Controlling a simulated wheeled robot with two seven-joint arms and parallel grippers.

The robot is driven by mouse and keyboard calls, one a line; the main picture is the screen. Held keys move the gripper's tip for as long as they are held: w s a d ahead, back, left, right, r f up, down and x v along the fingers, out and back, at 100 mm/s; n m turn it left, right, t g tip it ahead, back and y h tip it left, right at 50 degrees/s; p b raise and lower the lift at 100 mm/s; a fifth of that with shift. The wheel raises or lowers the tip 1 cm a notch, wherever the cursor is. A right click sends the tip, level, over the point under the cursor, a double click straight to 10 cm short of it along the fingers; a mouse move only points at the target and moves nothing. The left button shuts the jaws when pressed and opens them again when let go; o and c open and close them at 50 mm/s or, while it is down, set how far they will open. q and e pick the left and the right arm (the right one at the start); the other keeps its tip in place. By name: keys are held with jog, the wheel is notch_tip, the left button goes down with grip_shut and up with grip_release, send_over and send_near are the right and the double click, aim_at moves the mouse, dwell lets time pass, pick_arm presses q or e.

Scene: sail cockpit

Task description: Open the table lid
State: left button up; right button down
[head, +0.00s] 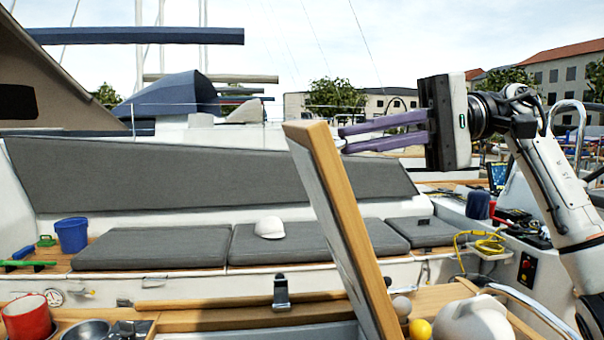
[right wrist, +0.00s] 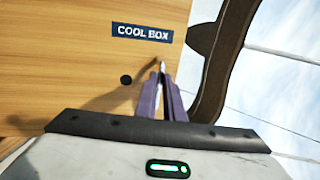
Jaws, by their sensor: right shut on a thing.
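The table lid (head: 350,225) is a wooden panel that stands raised and steeply tilted in the middle of the head view. Its wooden face (right wrist: 75,60) fills the left of the right wrist view, with a dark "COOL BOX" label and a dark round hole. My right gripper (head: 342,139) is at the lid's upper right side, its purple fingers pointing left. In the right wrist view the fingers (right wrist: 162,88) are close together on a small metal piece at the lid, mostly hidden between them. My left gripper is not in view.
A red mug (head: 27,318) and a metal bowl (head: 85,331) stand at the lower left. A yellow ball (head: 420,329) and a white rounded object (head: 472,320) are right of the lid. Grey bench cushions (head: 152,248) lie behind, with a white cap (head: 269,228) and a blue bucket (head: 72,235).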

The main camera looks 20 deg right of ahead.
jog(key=s+d+r+y+b, duration=0.1)
jog(key=d+y, duration=0.1)
jog(key=d, duration=0.6)
jog(key=shift+s+d+t, duration=0.25)
jog(key=shift+s+t, duration=0.05)
jog(key=c, duration=1.9)
grip_release()
jog(key=shift+o, duration=0.2)
jog(key=s+d+p, duration=0.1)
jog(key=s+d, duration=0.1)
jog(key=d, duration=0.8)
jog(key=shift+f, duration=0.25)
